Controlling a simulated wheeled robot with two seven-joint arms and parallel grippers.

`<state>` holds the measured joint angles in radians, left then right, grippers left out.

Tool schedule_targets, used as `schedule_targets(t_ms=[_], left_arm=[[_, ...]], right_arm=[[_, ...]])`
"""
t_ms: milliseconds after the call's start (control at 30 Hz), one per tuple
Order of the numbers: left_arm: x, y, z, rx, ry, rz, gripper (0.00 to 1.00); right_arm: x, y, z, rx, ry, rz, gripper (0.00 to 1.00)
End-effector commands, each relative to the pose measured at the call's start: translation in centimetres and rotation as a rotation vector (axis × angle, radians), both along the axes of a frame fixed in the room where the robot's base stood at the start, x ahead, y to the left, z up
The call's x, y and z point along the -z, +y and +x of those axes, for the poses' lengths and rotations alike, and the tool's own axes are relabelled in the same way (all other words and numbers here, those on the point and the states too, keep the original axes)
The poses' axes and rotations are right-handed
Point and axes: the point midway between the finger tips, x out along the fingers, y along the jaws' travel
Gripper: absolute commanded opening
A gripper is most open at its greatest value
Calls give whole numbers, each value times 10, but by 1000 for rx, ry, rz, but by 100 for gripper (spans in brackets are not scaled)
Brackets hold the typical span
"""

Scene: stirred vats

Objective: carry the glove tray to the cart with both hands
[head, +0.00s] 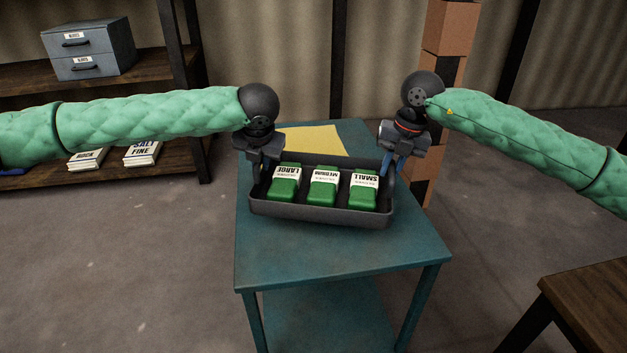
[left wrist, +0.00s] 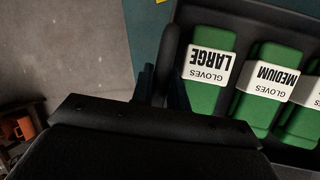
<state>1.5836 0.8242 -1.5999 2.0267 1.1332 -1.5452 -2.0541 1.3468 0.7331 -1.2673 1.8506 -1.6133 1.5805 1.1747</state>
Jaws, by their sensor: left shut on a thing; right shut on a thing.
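The dark grey glove tray (head: 320,213) is over the top of the teal cart (head: 330,258); I cannot tell whether it touches the top. It holds three green glove packs with white labels: large (head: 285,185), medium (head: 323,188) and small (head: 364,190). My left gripper (head: 258,172) is shut on the tray's left end. My right gripper (head: 391,164) is shut on its right end. In the left wrist view, the left gripper's fingers (left wrist: 160,88) straddle the tray's wall, beside the large pack (left wrist: 210,70). The small pack is cut off or out of that view.
A yellow sheet (head: 312,140) lies on the cart behind the tray. A shelf (head: 160,70) with a grey drawer box (head: 90,48) stands at the back left. Stacked brown boxes (head: 449,30) rise behind the cart. A wooden table (head: 590,300) is at the lower right.

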Motion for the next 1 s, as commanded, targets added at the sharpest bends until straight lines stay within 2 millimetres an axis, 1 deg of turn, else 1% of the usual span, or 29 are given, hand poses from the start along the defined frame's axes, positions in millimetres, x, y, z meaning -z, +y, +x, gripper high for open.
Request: schedule_targets(t_ms=[33, 100, 567, 1000], left_arm=[[8, 1, 1, -3, -1, 1, 0], [11, 1, 1, -3, -1, 1, 0], [11, 1, 0, -3, -1, 1, 0], [24, 2, 0, -3, -1, 2, 0]], right_arm=[[8, -2, 1, 3, 0, -1, 0], [11, -2, 1, 3, 0, -1, 0], [11, -2, 1, 2, -1, -1, 0], [24, -2, 1, 2, -1, -1, 0]])
